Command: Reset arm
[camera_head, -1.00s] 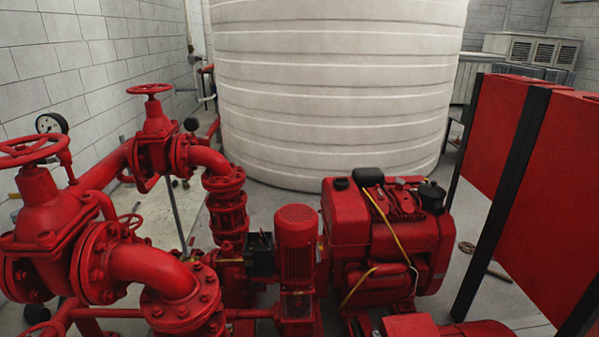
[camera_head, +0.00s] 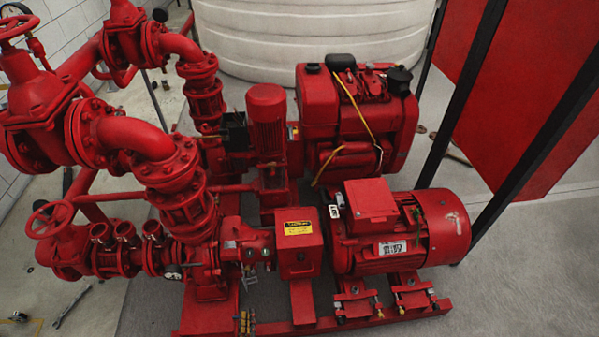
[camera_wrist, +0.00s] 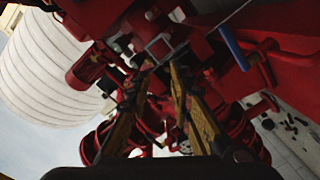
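There, the red pumpset has an electric motor (camera_head: 430,225) at the right, a yellow-labelled box (camera_head: 298,243) in the middle, and a red engine (camera_head: 355,125) behind.
Red pipes and valves with handwheels (camera_head: 52,220) stand at the left. Red panels (camera_head: 515,90) on black posts rise at the right. A white ribbed tank (camera_head: 300,40) stands behind. A wrench (camera_head: 70,308) lies on the floor at the lower left. Floor is clear at the lower right.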

